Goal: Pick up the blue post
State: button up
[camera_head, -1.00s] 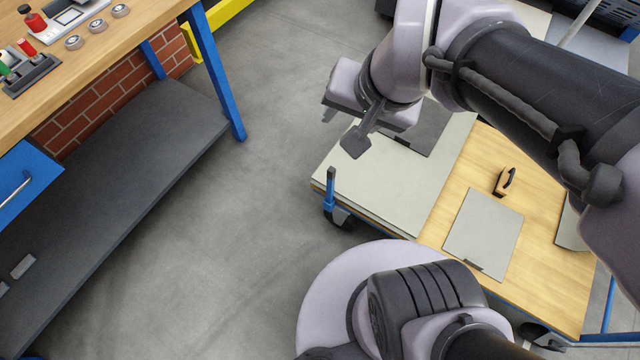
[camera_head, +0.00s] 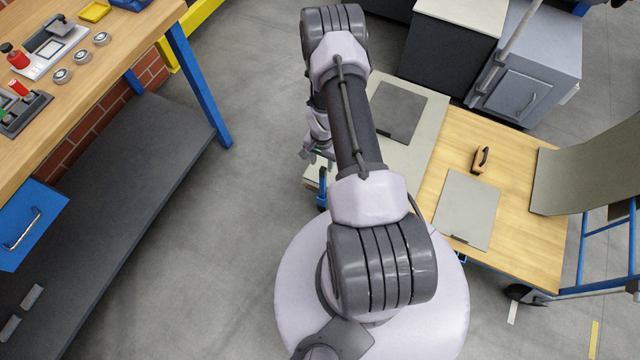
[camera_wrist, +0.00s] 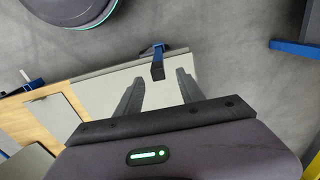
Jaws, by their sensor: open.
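The blue post (camera_head: 322,190) stands upright at the left corner of the low wooden cart (camera_head: 490,145). In the head view my arm hides part of the area beside it. In the wrist view the post (camera_wrist: 158,50) shows at the cart's edge, with a dark end towards me. It lies in line with the gap between my fingers, just beyond the tips. My gripper (camera_wrist: 159,78) is open and empty. In the head view my gripper (camera_head: 318,152) is partly hidden by my arm, close above the post; contact cannot be seen.
Pale sheets (camera_head: 415,155) and a dark sheet (camera_head: 398,112) lie on the cart. A small wooden block with a dark handle (camera_head: 480,160) is there too. A workbench (camera_head: 110,60) with blue legs stands left. Grey floor (camera_head: 235,210) between is clear.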

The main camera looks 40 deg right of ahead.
aim_at(323, 174)
notch_tip(323, 174, down, 9)
jog(key=b, duration=0.3)
jog(key=shift+s+d+b, duration=0.1)
jog(key=shift+s+b, duration=0.05)
jog(key=shift+b, duration=0.2)
jog(key=shift+r, duration=0.15)
jog(key=shift+c, duration=0.4)
grip_shut()
dwell(0.4)
